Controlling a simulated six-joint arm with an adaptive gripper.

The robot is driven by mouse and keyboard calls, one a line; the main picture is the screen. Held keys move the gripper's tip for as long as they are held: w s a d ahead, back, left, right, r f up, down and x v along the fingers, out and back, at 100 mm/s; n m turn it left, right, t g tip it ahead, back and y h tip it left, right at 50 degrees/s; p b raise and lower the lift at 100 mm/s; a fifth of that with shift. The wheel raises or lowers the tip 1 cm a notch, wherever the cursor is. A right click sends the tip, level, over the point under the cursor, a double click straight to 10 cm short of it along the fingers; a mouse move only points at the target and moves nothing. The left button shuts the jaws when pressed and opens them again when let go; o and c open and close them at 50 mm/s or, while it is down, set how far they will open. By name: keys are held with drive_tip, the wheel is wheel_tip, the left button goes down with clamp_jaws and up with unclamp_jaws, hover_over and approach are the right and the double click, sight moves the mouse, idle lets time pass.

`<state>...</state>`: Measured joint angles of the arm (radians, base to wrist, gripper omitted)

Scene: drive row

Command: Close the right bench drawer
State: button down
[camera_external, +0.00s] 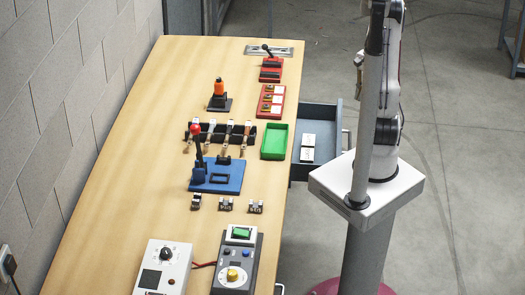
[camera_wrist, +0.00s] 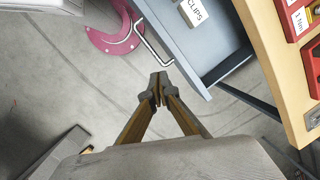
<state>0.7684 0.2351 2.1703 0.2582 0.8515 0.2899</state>
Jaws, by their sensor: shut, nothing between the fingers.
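In the external view my gripper (camera_external: 360,62) is small, beside a grey post.
The wooden bench (camera_external: 150,130) carries a green tray (camera_external: 275,141), red fixtures (camera_external: 270,102), a blue lever fixture (camera_external: 215,175) and control boxes (camera_external: 163,268). Another handle (camera_external: 279,288) shows at the bottom edge. Open concrete floor lies beside the drawer.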

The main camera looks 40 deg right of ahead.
drive_tip(key=w+d+f+m+t, duration=0.1)
drive_tip(key=w+d+f+m, duration=0.1)
drive_tip(key=d+f+m, duration=0.2)
drive_tip(key=w+d+f+m+t+y, duration=0.1)
drive_tip(key=w+d+f+m, duration=0.2)
drive_tip(key=d+m, duration=0.4)
drive_tip(key=shift+w+d+f+m, duration=0.25)
drive_tip(key=shift+f+m, duration=0.65)
drive_tip(key=shift+f, duration=0.1)
drive_tip(key=w+a+f, duration=0.5)
drive_tip(key=f, duration=0.4)
drive_tip(key=shift+w+a, duration=0.2)
drive_tip(key=shift+a, duration=0.05)
drive_tip(key=shift+w, duration=0.1)
idle(0.4)
hover_over(296, 123)
idle(0.6)
